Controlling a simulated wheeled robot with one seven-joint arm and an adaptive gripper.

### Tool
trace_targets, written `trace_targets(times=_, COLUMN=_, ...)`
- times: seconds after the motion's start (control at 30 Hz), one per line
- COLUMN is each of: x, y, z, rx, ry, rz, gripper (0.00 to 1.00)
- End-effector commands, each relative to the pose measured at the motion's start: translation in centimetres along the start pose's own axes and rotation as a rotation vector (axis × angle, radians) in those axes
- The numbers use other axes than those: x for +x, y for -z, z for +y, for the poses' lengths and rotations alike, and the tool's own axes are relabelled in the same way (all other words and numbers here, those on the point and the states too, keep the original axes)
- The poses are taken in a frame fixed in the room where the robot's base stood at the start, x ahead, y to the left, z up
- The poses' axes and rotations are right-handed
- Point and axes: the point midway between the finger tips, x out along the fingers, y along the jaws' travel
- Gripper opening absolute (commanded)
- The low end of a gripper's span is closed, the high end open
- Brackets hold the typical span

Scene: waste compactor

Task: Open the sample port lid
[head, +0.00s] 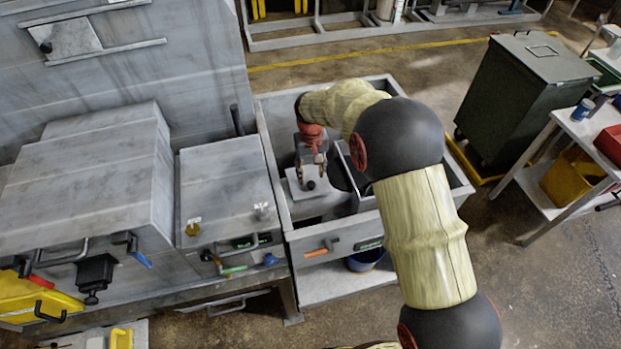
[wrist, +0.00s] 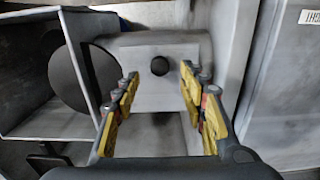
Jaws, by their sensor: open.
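A pale grey square plate with a round black knob (head: 310,184), which I take to be the sample port lid, lies inside the grey open-topped trough. In the wrist view the lid (wrist: 138,98) lies flat and looks closed, with its knob (wrist: 160,66) near the middle of the picture. My gripper (head: 318,160) is over the trough beside the knob. In the wrist view my gripper (wrist: 160,82) is open, with yellow-padded fingers at either side of the lid and nothing between them. The knob shows just beyond the fingertips. I cannot tell whether the fingers touch the lid.
The trough rim (head: 270,155) surrounds the lid, and an inner divider wall (head: 352,175) stands to its right. A grey cabinet (head: 225,190) with handles adjoins on the left. A dark wheeled bin (head: 525,95) and a side table (head: 585,128) stand right. Floor between is clear.

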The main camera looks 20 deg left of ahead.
Motion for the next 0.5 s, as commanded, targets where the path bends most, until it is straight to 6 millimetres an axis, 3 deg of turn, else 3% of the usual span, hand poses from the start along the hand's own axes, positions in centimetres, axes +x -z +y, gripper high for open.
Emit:
trace_targets(times=0.23, x=3.5, y=0.0, z=0.0, rx=0.000, ry=0.000, rz=-0.001, gripper=0.42)
trace_targets(times=0.5, x=4.6, y=0.0, z=0.0, rx=0.000, ry=0.000, rz=0.001, gripper=0.42)
